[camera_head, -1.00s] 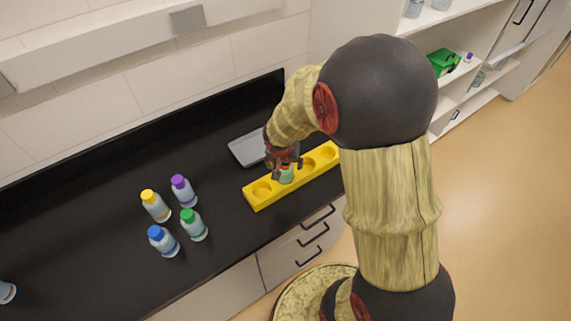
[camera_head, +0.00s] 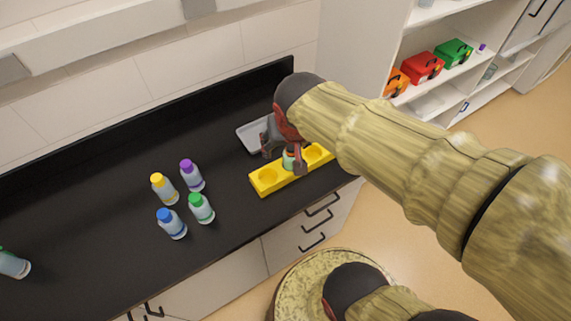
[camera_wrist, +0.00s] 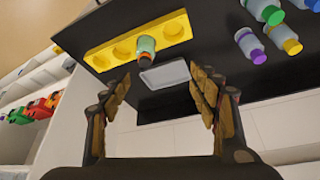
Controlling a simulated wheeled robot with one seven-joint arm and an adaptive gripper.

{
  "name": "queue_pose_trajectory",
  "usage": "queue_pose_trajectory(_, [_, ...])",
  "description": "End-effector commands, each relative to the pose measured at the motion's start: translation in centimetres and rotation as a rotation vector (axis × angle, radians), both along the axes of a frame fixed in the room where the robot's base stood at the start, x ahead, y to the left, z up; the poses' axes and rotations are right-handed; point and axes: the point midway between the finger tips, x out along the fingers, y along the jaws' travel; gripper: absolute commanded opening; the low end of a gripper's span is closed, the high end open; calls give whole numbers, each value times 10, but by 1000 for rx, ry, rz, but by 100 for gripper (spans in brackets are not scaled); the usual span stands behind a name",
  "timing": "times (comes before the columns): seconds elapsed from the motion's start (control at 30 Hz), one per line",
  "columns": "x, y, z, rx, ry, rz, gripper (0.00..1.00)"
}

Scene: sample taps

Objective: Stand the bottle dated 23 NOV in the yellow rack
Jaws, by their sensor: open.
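The yellow rack (camera_head: 266,188) stands on the black counter with a row of round holes. My gripper (camera_head: 284,157) is open around or just behind this bottle in the head view. In the wrist view the fingers of my gripper (camera_wrist: 162,92) are spread with nothing between them, and the bottle appears beyond them. No date is readable.
Bottles with yellow (camera_head: 164,189), purple (camera_head: 192,175), blue (camera_head: 171,223) and green (camera_head: 201,208) caps stand left of the rack. Another bottle (camera_head: 13,263) is at the far left. A grey tray (camera_head: 251,137) lies behind the rack. Shelves with coloured boxes (camera_head: 422,68) are at right.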

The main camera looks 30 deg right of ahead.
Motion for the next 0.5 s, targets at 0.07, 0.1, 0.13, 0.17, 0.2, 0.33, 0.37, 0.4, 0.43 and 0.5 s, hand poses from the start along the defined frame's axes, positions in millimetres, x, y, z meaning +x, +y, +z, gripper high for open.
queue_pose_trajectory(0.07, [-29,19,21,-2,-23,108,61])
queue_pose_trajectory(0.1, [-42,27,28,-3,-29,157,61])
queue_pose_trajectory(0.13, [-50,32,32,-4,-32,191,61])
queue_pose_trajectory(0.17, [-57,37,35,-5,-37,223,61])
queue_pose_trajectory(0.2, [-66,42,38,-5,-42,257,61])
queue_pose_trajectory(0.33, [-82,52,44,-8,-50,326,61])
queue_pose_trajectory(0.37, [-83,53,44,-9,-50,333,61])
queue_pose_trajectory(0.4, [-84,53,44,-9,-50,338,61])
queue_pose_trajectory(0.43, [-84,54,44,-9,-50,340,61])
queue_pose_trajectory(0.5, [-84,54,44,-9,-49,340,61])
